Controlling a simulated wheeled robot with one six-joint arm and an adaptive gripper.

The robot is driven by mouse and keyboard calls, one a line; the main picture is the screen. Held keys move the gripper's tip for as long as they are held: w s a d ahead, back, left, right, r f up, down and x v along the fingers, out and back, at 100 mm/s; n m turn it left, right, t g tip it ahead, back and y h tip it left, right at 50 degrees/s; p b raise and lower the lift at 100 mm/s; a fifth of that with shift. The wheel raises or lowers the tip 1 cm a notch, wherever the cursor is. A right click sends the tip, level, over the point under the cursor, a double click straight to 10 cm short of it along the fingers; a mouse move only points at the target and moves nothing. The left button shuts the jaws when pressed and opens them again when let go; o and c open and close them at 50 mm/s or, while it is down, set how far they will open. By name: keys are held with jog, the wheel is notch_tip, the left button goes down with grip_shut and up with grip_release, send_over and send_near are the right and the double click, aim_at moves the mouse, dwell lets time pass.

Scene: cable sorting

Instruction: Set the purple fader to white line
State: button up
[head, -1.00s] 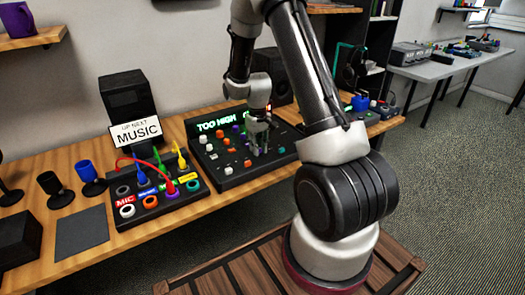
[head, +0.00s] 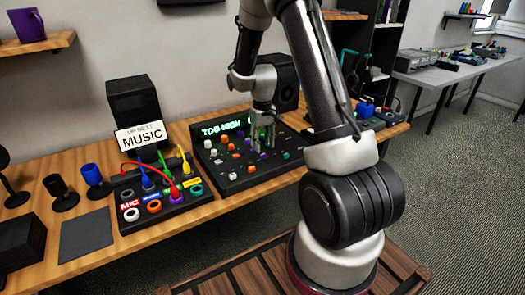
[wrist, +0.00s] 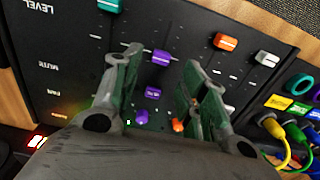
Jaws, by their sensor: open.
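The purple fader (wrist: 161,58) is a small block on the black mixer panel (head: 232,182). In the wrist view it lies between the two spread fingers of my gripper (wrist: 164,60), nearer the left finger. No contact with it is visible. In the head view my gripper (head: 262,146) points down over the panel, and a purple cap (head: 263,156) shows by its fingertips. Short white marks run along the fader tracks; I cannot tell which one is the white line. The green display (head: 222,128) reads "TOO HIGH", partly hidden by my arm.
An orange fader (wrist: 226,41), a white fader (wrist: 267,58) and a teal fader (wrist: 110,5) flank the purple one. A patch box (head: 165,208) with plugged cables stands left of the mixer.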

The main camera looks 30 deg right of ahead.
aim_at(263, 154)
notch_tip(263, 154, up, 7)
jog(key=shift+r, duration=0.2)
dwell(0.5)
jog(key=s+a+r+t, duration=0.2)
jog(key=s+r, duration=0.7)
jog(key=s, duration=0.5)
jog(key=s+a+r+t, duration=0.2)
jog(key=s+a+r, duration=0.1)
jog(key=s+r, duration=0.7)
jog(key=s, duration=0.4)
jog(key=shift+s+r, duration=0.2)
jog(key=shift+s, duration=0.1)
